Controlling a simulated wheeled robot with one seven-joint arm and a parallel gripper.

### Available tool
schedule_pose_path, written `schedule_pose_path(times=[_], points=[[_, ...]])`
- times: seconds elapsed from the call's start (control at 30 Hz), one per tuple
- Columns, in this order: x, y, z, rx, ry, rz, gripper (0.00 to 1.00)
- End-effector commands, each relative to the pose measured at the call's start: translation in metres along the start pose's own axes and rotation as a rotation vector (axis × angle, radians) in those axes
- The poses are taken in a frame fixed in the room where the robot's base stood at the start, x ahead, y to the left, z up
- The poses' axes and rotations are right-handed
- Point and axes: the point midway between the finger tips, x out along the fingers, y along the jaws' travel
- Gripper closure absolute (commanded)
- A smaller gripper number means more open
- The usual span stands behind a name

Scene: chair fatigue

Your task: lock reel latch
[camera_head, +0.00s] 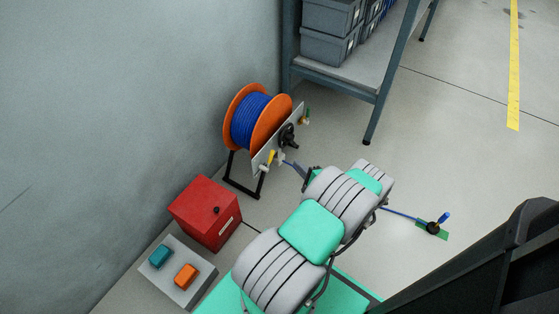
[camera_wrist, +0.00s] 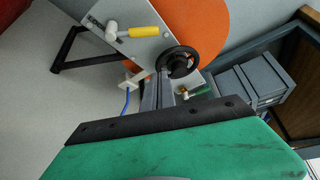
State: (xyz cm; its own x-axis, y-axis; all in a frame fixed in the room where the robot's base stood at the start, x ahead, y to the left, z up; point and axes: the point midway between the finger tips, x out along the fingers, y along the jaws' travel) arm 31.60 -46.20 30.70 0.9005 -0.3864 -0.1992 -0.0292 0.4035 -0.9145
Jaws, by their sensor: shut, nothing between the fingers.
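The cable reel (camera_head: 272,120) has orange flanges and blue cable, on a black stand by the wall. Its grey side plate (camera_head: 264,165) carries a yellow-handled lever (camera_head: 271,157), a black handwheel (camera_head: 287,137) and a green-handled brass fitting (camera_head: 304,117). In the wrist view the yellow lever (camera_wrist: 143,31) lies nearly level at upper left, with the handwheel (camera_wrist: 178,62) right of it. Which part is the latch, and whether it is locked, I cannot tell. My gripper (camera_wrist: 163,75) is shut and empty; its fingertips appear just below the handwheel. Contact is unclear.
A red box (camera_head: 206,212) and a grey panel with teal and orange buttons (camera_head: 178,272) stand left of my arm. A metal shelf (camera_head: 350,82) with grey bins is behind the reel. Floor at right is open.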

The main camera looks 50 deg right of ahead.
Motion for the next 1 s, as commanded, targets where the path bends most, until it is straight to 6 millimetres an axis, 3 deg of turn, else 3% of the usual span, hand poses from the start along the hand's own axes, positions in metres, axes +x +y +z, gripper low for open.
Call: schedule_pose_path(times=[0.23,0.37,0.77,1.0], points=[[0.002,-0.001,0.002,-0.004,-0.003,0.004,1.00],[0.016,0.001,0.002,-0.007,-0.006,0.007,1.00],[0.102,0.004,0.003,-0.008,-0.009,0.006,1.00],[0.090,-0.001,0.035,-0.004,-0.004,0.006,1.00]])
